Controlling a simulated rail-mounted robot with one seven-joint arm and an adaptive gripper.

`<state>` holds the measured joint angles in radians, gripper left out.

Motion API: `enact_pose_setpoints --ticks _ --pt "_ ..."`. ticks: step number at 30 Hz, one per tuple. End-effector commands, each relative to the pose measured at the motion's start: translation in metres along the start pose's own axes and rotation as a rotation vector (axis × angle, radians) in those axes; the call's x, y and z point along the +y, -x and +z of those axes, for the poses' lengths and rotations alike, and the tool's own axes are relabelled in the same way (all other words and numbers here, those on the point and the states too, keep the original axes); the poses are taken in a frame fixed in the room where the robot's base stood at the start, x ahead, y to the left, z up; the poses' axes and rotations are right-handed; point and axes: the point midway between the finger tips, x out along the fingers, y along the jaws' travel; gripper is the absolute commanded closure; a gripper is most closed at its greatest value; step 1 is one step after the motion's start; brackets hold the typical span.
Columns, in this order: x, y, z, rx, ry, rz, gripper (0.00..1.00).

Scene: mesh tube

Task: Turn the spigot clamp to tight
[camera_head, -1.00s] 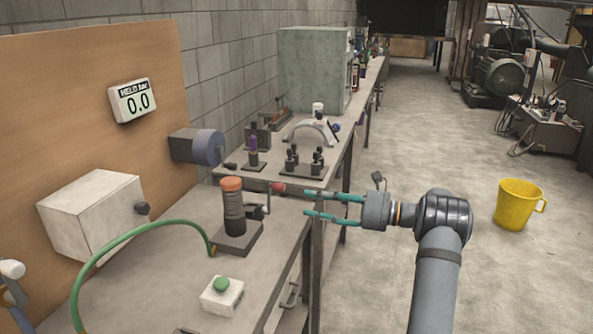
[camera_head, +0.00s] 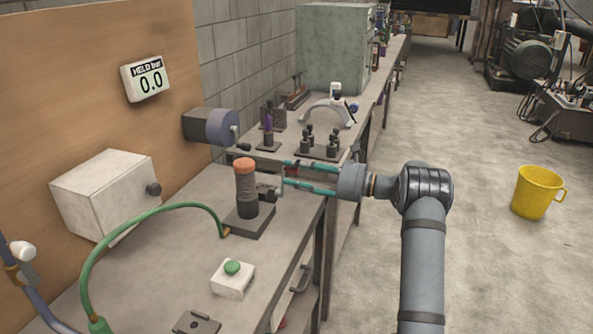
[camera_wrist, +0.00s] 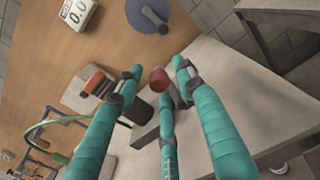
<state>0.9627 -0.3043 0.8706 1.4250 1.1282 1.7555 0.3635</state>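The spigot (camera_head: 246,188) is an upright dark cylinder with an orange cap, on a dark base plate (camera_head: 250,222) on the bench. A clamp mechanism (camera_head: 267,191) sits at its right side, and its handle ends in a red knob (camera_wrist: 158,79). My gripper (camera_head: 284,173) reaches in from the right with its teal fingers spread. In the wrist view my gripper (camera_wrist: 160,76) has the red knob between its fingertips, with gaps visible at the sides. The knob is mostly hidden by the fingers in the head view. The orange cap shows left of the fingers in the wrist view (camera_wrist: 98,80).
A green hose (camera_head: 150,215) runs to the base plate. A display (camera_head: 146,78) reads 0.0. A green button box (camera_head: 233,279) stands in front, a white box (camera_head: 105,195) at left. A stand with several dark pegs (camera_head: 320,150) is behind the gripper.

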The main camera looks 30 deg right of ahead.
Motion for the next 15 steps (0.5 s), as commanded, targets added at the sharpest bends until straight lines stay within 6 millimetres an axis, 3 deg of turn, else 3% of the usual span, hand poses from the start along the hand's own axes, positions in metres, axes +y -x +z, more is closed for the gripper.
enact_pose_setpoints --ticks 7,15 --pt "-0.0002 -0.0008 0.0001 0.0 0.0 -0.001 0.62" --pt "-0.0002 -0.0005 0.0002 -0.001 0.0 -0.001 0.77"
